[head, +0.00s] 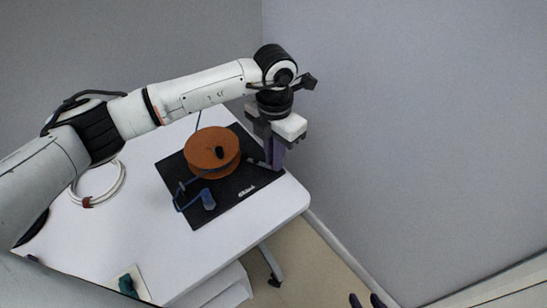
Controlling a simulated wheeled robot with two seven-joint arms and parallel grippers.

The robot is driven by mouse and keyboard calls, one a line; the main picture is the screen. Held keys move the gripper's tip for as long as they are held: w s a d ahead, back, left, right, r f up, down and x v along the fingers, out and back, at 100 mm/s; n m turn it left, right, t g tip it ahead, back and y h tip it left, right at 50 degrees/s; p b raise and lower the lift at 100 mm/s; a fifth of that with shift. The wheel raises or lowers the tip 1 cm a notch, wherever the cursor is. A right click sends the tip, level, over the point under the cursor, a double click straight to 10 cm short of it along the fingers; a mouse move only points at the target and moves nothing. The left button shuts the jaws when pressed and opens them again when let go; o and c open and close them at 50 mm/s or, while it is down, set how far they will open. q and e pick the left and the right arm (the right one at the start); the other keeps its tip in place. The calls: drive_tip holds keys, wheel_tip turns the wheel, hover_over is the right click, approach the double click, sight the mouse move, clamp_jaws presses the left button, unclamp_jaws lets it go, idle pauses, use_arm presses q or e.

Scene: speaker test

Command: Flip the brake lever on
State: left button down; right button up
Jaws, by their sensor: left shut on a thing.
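My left gripper (275,163) points down at the mat's right edge, to the right of the spool. It is shut on what seems to be the brake lever (258,163), a small grey piece; the fingers hide most of it, so its position cannot be told. My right gripper (367,300) shows only as two dark fingertips, apart, at the bottom edge, away from the table.
A blue clamp-like piece (208,199) with a bent blue rod lies at the mat's front. A white cable coil (97,185) lies on the left of the table (245,238). A green item (128,286) lies at the front. A grey wall (410,130) stands close on the right.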

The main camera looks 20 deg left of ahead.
use_arm(q)
drive_tip(key=shift+w+r, duration=0.1)
idle(0.3)
drive_tip(key=c, duration=1.8)
unclamp_jaws()
wheel_tip(320, 180, up, 10)
drive_tip(key=shift+r, duration=0.1)
